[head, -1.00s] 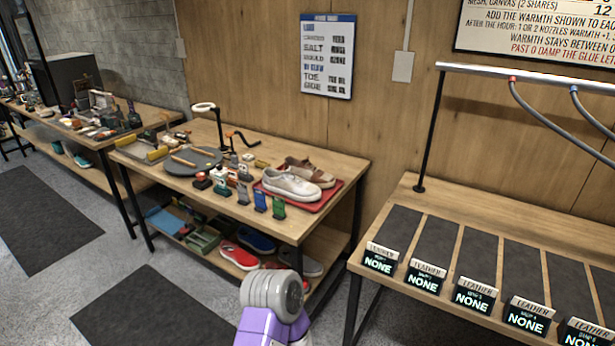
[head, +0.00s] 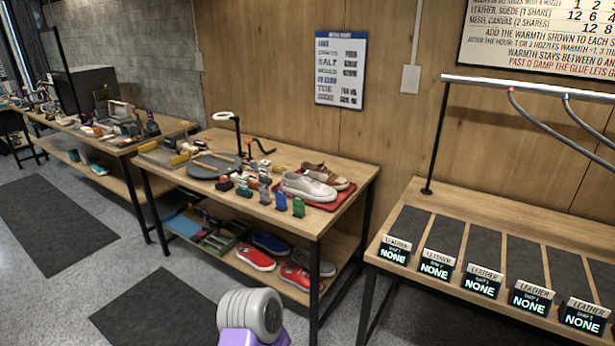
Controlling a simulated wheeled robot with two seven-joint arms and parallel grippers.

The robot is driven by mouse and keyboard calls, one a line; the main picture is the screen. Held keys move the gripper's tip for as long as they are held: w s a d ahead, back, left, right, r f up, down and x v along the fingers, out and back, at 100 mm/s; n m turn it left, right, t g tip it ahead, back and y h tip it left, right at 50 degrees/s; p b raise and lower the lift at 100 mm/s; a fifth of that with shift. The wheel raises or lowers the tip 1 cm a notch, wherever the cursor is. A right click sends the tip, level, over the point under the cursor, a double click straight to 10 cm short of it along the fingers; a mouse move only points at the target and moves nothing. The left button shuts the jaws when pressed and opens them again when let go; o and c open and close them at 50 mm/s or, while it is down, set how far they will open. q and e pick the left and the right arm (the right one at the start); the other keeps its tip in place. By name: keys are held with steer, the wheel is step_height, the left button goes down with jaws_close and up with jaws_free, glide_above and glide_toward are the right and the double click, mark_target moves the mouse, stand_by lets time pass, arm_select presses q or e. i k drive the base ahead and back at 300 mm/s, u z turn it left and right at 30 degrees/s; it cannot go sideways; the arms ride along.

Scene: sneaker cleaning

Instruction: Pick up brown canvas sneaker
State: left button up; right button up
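The brown canvas sneaker (head: 334,173) lies on a red tray (head: 343,200) at the right end of the middle workbench (head: 330,222). It is behind a white sneaker (head: 305,187), which hides part of its near side. Neither of my grippers shows in the head view. Only a grey and purple part of my own arm is visible at the bottom centre, well in front of the bench and apart from the shoes.
Small coloured bottles (head: 281,200) stand along the bench's front edge, left of the tray. Red shoes (head: 256,257) and a blue shoe (head: 271,243) lie on the lower shelf. A drying rack with label stands (head: 436,265) is at right.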

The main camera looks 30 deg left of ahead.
mark_target(322, 174)
steer(key=u, duration=0.85)
steer(key=i, duration=1.5)
steer(key=u, duration=0.6)
